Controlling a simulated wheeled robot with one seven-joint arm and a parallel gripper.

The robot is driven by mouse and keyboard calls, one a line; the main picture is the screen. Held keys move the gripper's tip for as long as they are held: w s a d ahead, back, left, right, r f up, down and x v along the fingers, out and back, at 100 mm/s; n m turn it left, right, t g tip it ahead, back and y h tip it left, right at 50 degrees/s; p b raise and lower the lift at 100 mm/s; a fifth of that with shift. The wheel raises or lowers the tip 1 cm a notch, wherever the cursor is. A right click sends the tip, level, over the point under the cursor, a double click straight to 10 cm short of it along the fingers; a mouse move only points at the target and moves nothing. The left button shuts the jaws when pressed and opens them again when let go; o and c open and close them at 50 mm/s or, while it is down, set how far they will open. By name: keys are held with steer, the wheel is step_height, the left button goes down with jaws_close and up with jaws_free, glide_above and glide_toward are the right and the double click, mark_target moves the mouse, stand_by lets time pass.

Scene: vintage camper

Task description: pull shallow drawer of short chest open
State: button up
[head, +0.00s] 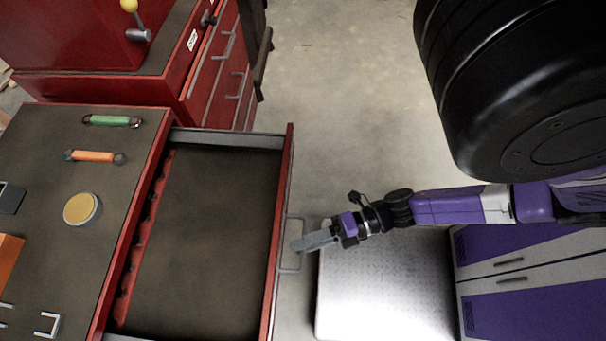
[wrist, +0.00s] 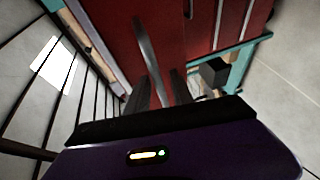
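The short chest (head: 120,182) has a dark top and red edges, at the left of the head view. Its shallow drawer (head: 205,235) is pulled far out to the right, with an empty dark floor and a red front (head: 275,235). The drawer's grey bar handle (head: 292,262) is on that front; it also shows in the wrist view (wrist: 147,48) against red. My gripper (head: 310,240) reaches in from the right to the handle. In the wrist view its two fingers (wrist: 160,90) stand on either side of the bar and seem closed on it.
A taller red cabinet (head: 210,85) with drawers stands behind. Tools and a round yellow tin (head: 82,208) lie on the chest top. Bare concrete floor (head: 345,110) is free right of the drawer.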

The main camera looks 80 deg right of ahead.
stand_by(0.3)
steer(key=b+v, duration=0.1)
steer(key=v, duration=0.6)
steer(key=shift+s+b, duration=0.35)
steer(key=shift+d+r, duration=0.1)
